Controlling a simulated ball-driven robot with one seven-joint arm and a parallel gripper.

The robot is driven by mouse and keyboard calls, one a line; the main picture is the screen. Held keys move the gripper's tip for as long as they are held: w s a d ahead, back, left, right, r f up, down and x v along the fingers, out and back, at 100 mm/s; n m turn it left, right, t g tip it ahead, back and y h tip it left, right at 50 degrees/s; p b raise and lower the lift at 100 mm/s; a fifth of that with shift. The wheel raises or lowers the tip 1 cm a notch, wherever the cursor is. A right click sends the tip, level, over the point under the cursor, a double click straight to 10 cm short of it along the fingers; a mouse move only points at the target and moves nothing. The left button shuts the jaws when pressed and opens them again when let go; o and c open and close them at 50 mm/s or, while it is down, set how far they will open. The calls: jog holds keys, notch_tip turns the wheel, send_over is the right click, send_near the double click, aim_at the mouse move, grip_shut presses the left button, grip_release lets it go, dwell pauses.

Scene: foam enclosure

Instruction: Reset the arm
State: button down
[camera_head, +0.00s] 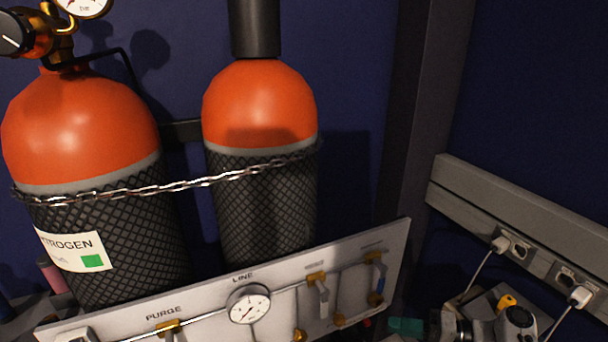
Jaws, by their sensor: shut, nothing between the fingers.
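My gripper is not seen in the head view, and I cannot make out its fingers anywhere. A grey and black mechanical shape (515,318) shows at the bottom right edge, cut off by the frame. I cannot tell what it is.
Two orange gas cylinders (80,125) (260,100) in black mesh stand behind a chain (150,187). A pale valve panel (375,255) with a gauge (248,304) is in front. A grey rail (470,190) with plugged sockets runs along the right wall.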

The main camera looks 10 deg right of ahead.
jog(key=s+a+f+n+g+h+p, duration=0.1)
jog(key=s+f+g+h, duration=0.25)
jog(key=s+f, duration=0.45)
jog(key=s+a+f+n+g+h+p, duration=0.15)
jog(key=s+f+h, duration=0.3)
jog(key=s, duration=0.65)
jog(key=s+d+r+n+h, duration=0.1)
jog(key=s+d+r+h, duration=0.1)
jog(key=s, duration=0.5)
jog(key=s+d+r+g+h, duration=0.1)
jog(key=s+r+h, duration=0.4)
jog(key=s, duration=0.3)
jog(key=shift+s+d+r+n, duration=0.25)
jog(key=shift+s+d+n, duration=0.05)
jog(key=shift+d+n, duration=0.05)
